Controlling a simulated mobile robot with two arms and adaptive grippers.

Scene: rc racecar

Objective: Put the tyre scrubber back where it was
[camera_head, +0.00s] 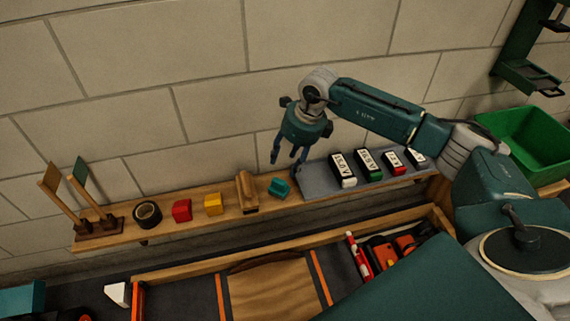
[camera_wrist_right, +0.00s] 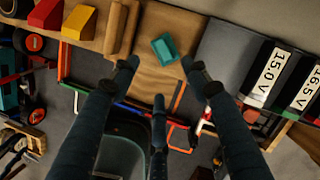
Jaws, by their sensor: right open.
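A small teal block (camera_head: 279,187), possibly the tyre scrubber, sits on the wooden wall shelf (camera_head: 158,228). I cannot tell for sure which item is the scrubber. The teal block also shows in the right wrist view (camera_wrist_right: 165,47), just beyond my fingertips and between them. My right gripper (camera_head: 287,161) is open and empty, pointing down above the shelf near the teal block, apart from it. Its spread fingers also show in the right wrist view (camera_wrist_right: 158,70). My left gripper is not in view.
Left of the teal block stand a wooden piece (camera_head: 246,189), a yellow block (camera_head: 213,204), a red block (camera_head: 182,210) and a dark roll (camera_head: 147,214). Several labelled battery-like packs (camera_head: 342,168) lie on a grey mat to the right. A green bin (camera_head: 525,135) stands far right.

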